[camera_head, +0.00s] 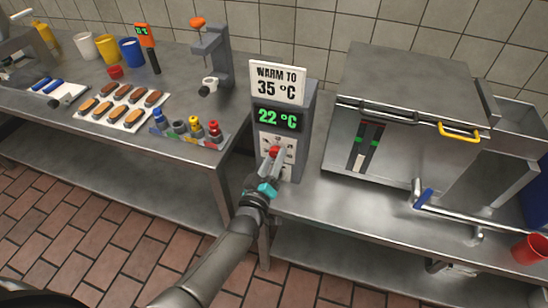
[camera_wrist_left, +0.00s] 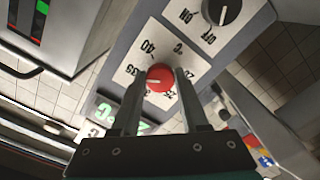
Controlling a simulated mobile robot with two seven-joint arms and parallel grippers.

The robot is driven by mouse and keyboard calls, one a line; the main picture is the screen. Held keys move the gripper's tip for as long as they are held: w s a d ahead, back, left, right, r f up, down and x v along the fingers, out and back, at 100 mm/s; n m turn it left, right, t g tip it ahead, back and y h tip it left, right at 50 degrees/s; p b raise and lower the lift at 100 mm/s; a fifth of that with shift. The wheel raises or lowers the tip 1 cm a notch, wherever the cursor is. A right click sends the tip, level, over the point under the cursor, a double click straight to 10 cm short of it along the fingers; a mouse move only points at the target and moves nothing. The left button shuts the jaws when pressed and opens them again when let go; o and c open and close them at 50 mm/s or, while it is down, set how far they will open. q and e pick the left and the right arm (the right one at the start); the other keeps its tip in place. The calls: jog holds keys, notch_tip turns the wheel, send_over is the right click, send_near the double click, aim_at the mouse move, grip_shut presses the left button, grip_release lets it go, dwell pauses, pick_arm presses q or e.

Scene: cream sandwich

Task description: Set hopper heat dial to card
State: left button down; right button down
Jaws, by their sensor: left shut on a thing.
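The red heat dial (camera_head: 274,151) is on a white scale plate low on the front of a grey hopper control post. My left gripper (camera_head: 270,168) reaches up to it. In the left wrist view the gripper (camera_wrist_left: 158,84) is shut on the red dial (camera_wrist_left: 160,78), one finger on each side. The dial's white mark points left, near the 35 label; a finger partly covers the scale there, so the exact setting is unclear. The card (camera_head: 277,82) on top reads "WARM TO 35 °C". The green display (camera_head: 278,118) reads 22 °C. My right gripper is out of view.
A black ON/OFF knob (camera_wrist_left: 222,12) is beside the dial. A steel machine (camera_head: 400,115) with a yellow handle (camera_head: 461,131) stands right of the post. A rack of coloured bottles (camera_head: 187,130) and a tray of biscuits (camera_head: 84,122) lie left.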

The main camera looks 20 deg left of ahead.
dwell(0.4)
pick_arm(q)
jog(key=shift+c, duration=2.1)
grip_release()
jog(key=s+p, duration=0.2)
jog(key=s, duration=1.3)
jog(key=shift+s+a, duration=0.15)
jog(key=shift+a, duration=0.1)
jog(key=s+f+m+g+h+b, duration=0.1)
jog(key=s+f+m+g, duration=0.3)
jog(key=f, duration=0.7)
jog(key=s+f+m+g+b, duration=0.15)
jog(key=s+f+g, duration=0.35)
jog(key=f, duration=0.7)
jog(key=s+a+f+m+g, duration=0.1)
jog(key=s+f+g, duration=0.1)
jog(key=s+f, duration=0.2)
jog(key=s+a+f+m+g+y+b, duration=0.1)
jog(key=s+f, duration=0.4)
jog(key=s, duration=0.6)
jog(key=s+a+f+m+g, duration=0.2)
jog(key=s+f+m+g, duration=0.1)
jog(key=s, duration=0.4)
jog(key=shift+s+f+g+y, duration=0.2)
jog(key=shift+f+g+y, duration=0.1)
jog(key=shift+f+g, duration=0.6)
